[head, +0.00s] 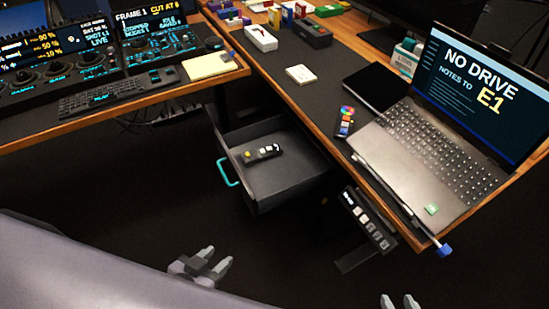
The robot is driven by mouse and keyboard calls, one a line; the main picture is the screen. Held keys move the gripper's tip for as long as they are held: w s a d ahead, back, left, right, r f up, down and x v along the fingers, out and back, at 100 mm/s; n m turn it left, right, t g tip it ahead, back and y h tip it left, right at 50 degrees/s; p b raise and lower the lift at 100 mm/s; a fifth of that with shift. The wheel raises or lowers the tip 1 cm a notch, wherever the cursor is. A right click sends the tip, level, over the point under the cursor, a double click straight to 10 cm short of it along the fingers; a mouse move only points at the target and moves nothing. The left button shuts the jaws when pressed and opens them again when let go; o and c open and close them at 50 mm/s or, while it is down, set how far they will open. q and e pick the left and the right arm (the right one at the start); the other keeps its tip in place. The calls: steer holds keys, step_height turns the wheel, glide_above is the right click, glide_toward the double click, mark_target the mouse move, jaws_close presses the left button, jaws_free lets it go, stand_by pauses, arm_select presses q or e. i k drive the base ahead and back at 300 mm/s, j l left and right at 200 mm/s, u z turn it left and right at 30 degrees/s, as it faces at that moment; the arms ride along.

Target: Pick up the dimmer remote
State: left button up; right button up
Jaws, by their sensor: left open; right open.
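A small dark remote (262,153) with a yellow button and pale buttons lies in the open drawer (290,183). Another slim remote (345,122) with a colour wheel and coloured keys lies on the desk left of the laptop. I cannot read a label on either, so I cannot tell which is the dimmer remote. My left gripper (213,260) is open and empty, in front of the drawer and apart from it. My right gripper (400,301) is open at the bottom edge, below the desk corner, and only its fingertips show.
The drawer has a teal handle (228,172). A button panel (368,218) hangs at the desk's front edge. A laptop (435,150), a black tablet-like slab (375,88) and a white card (301,74) lie on the desk (275,75). Consoles (100,80) fill the left desk.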

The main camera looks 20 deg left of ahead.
mark_target(277, 149)
steer(key=l, duration=0.8)
steer(key=i+l, duration=0.1)
steer(key=l, duration=0.25)
steer(key=i+l+u, duration=0.1)
steer(key=l, duration=0.3)
steer(key=i+j, duration=0.35)
steer(key=i, duration=0.15)
